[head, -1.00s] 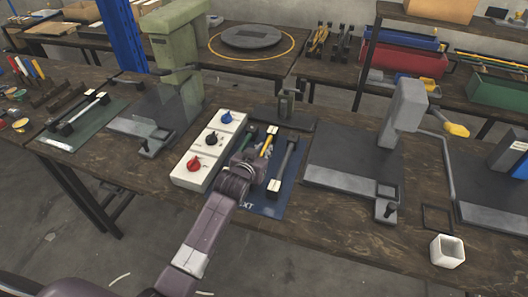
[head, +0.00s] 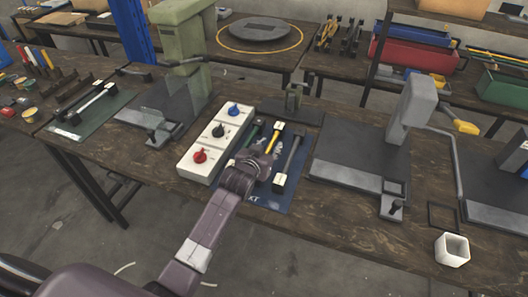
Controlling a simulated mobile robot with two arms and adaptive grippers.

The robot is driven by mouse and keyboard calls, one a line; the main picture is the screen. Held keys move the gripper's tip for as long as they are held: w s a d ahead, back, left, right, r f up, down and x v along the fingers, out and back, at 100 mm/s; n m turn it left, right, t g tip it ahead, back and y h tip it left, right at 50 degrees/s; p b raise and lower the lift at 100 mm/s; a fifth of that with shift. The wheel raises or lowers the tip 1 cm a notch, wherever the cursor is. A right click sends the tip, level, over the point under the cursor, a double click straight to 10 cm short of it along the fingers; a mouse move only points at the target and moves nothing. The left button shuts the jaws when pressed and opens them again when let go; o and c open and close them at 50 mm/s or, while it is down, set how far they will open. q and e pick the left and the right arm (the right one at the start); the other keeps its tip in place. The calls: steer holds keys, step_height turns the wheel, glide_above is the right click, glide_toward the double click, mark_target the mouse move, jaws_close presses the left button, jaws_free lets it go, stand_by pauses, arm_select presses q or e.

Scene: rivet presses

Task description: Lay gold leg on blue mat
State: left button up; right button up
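The blue mat (head: 268,201) lies on the dark wooden table, right of a white box with knobs. The gold leg (head: 271,141) is a slim yellow rod at the mat's upper part, its near end hidden by my gripper. I cannot tell whether it rests on the mat or is lifted. A grey leg with dark ends (head: 290,156) lies to its right, and a dark green leg (head: 253,133) lies to its left. My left gripper (head: 262,160) is over the mat at the gold leg's near end. Its fingers are too hidden to read. My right gripper is not in view.
The white knob box (head: 216,146) stands close left of the mat. A grey press (head: 405,115) with its dark plate stands to the right, a green press (head: 182,60) to the left. A white square cup (head: 452,250) stands at the front right.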

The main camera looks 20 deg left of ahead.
arm_select(q)
steer(key=v, duration=1.1)
steer(key=shift+s, duration=0.2)
